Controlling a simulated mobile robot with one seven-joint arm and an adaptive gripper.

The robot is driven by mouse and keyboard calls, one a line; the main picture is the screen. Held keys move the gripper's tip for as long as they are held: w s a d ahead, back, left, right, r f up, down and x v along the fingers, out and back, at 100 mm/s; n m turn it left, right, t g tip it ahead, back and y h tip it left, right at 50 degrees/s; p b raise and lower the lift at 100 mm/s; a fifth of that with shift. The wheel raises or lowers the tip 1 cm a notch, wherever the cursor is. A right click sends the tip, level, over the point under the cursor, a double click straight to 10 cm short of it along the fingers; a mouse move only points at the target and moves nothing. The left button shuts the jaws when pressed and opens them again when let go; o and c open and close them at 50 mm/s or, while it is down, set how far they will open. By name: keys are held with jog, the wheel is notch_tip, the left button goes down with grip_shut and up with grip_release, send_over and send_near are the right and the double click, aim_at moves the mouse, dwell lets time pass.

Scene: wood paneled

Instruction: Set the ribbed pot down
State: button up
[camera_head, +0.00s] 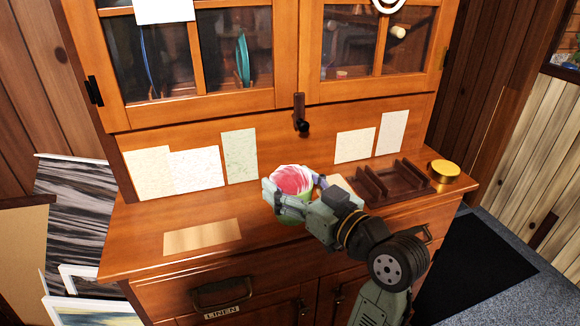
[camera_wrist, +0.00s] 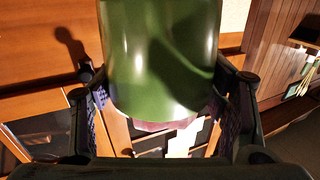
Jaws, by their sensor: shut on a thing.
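The pot (camera_head: 292,208) is green outside with pink and white showing at its top. It is at the middle of the wooden cabinet's counter (camera_head: 140,225). My gripper (camera_head: 290,194) comes in from the right and is shut on the pot. In the wrist view the pot's smooth-looking green side (camera_wrist: 160,60) fills the space between the two dark fingers of my gripper (camera_wrist: 163,105). I cannot tell whether its base touches the counter or is just above it.
A dark slotted wooden rack (camera_head: 395,184) and a round yellow tin (camera_head: 443,171) stand at the counter's right. A flat tan sheet (camera_head: 202,237) lies left of the pot. Paper sheets line the back panel below glass doors. The counter's far left is clear.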

jog(key=w, duration=0.5)
jog(key=shift+w+a+f+p, duration=0.15)
jog(key=shift+w+f+p, duration=0.05)
jog(key=shift+f+p, duration=0.55)
jog(key=shift+f, duration=1.35)
jog(key=shift+f, duration=0.15)
jog(key=o, duration=1.5)
jog(key=shift+c, duration=0.2)
jog(key=shift+r, duration=0.2)
jog(key=b+v, duration=0.3)
jog(key=v, duration=0.9)
